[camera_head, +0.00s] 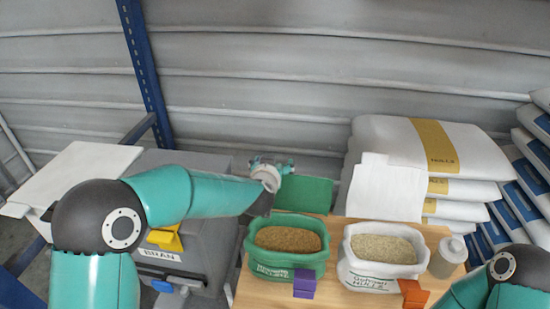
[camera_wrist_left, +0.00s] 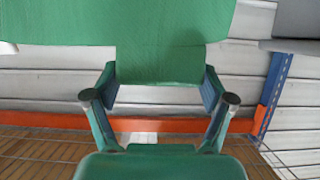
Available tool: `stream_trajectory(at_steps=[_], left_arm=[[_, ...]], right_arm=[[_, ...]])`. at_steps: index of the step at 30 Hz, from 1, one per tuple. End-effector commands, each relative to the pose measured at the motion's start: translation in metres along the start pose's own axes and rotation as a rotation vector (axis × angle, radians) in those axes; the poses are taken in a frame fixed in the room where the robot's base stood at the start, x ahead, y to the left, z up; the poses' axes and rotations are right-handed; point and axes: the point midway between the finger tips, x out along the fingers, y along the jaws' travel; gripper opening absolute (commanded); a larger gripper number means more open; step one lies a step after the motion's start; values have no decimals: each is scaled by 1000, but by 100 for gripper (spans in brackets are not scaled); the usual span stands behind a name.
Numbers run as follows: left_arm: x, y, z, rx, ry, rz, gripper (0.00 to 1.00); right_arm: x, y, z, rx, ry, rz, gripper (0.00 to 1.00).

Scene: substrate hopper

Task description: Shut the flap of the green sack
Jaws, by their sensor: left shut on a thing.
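The green sack (camera_head: 290,259) stands open on the wooden table, full of brown grain. Its green flap (camera_head: 303,195) stands up behind the mouth, and a purple tab (camera_head: 304,284) hangs on its front. My left gripper (camera_head: 284,168) is at the flap's upper left edge. In the left wrist view, the flap (camera_wrist_left: 165,20) fills the top, and its narrow part lies between the fingers of my left gripper (camera_wrist_left: 160,80), which is shut on it. My right arm shows at the lower right, with its gripper out of the picture.
An open white sack (camera_head: 383,272) of pale grain, with its white flap (camera_head: 386,187) raised, stands to the right. A lidded container (camera_head: 447,257) is beside it. A grey bin (camera_head: 212,250) is left of the table. Stacked sacks (camera_head: 470,155) stand behind.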

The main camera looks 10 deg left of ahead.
Motion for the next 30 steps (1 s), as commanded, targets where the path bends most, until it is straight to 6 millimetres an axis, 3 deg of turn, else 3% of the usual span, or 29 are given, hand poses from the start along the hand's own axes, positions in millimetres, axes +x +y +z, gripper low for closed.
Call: stream_trajectory(at_steps=[1, 6, 20, 21, 24, 30], left_arm=[[-4, 2, 10, 1, -15, 5, 19], [-12, 2, 16, 2, -17, 6, 19], [-15, 2, 20, 2, -22, 7, 19], [-15, 2, 20, 2, -22, 7, 85], [-15, 2, 19, 2, -19, 6, 100], [-15, 2, 16, 2, -12, 4, 100]], right_arm=[[3, 1, 0, 0, 0, 0, 49], [5, 2, 0, 0, 0, 0, 49], [6, 2, 0, 0, 0, 0, 49], [6, 2, 0, 0, 0, 0, 49], [6, 2, 0, 0, 0, 0, 49], [5, 2, 0, 0, 0, 0, 49]])
